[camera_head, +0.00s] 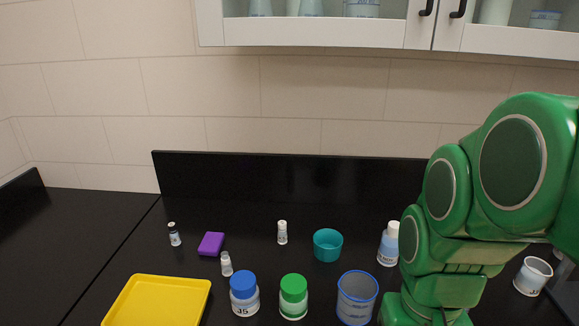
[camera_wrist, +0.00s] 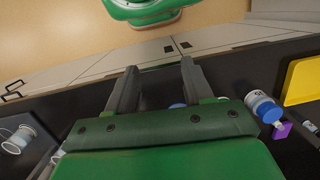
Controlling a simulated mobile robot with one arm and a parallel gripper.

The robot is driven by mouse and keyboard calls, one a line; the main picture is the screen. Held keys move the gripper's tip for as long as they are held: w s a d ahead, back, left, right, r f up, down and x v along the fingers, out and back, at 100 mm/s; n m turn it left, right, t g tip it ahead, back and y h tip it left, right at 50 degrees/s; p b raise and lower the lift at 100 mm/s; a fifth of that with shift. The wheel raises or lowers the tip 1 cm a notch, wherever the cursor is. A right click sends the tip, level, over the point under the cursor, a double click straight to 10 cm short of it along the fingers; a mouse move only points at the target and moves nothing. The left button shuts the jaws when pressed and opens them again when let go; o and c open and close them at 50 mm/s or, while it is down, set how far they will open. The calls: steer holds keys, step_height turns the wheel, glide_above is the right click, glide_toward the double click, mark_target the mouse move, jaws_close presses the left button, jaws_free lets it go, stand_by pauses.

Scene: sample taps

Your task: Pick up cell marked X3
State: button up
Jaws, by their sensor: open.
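I cannot read an X3 mark on any container. My green arm hides part of the counter's right side.
A yellow tray (camera_head: 155,303), purple block (camera_head: 211,244), teal cup (camera_head: 327,245), clear blue-rimmed beaker (camera_head: 357,299) and white labelled cup (camera_head: 533,276) stand on the black counter (camera_head: 120,215). A wall cabinet (camera_head: 320,33) hangs above. The counter's left side is clear.

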steer(key=w+a+m+y, duration=0.6)
steer(key=w+a+m, duration=0.2)
steer(key=w+a, duration=0.8)
steer(key=w+a+m+y, duration=0.75)
steer(key=w+a, duration=0.55)
steer(key=w, duration=0.8)
glide_toward(227, 262)
steer(key=a, duration=0.2)
steer(key=w+a, duration=0.1)
steer(key=shift+r+h, duration=0.35)
steer(key=shift+r, duration=0.05)
steer(key=shift+s+x, duration=0.1)
steer(key=shift+x, duration=1.85)
steer(key=shift+s+x, duration=0.15)
steer(key=shift+x, duration=1.75)
steer(key=shift+d+f, duration=0.1)
steer(key=shift+d, duration=0.05)
jaws_close()
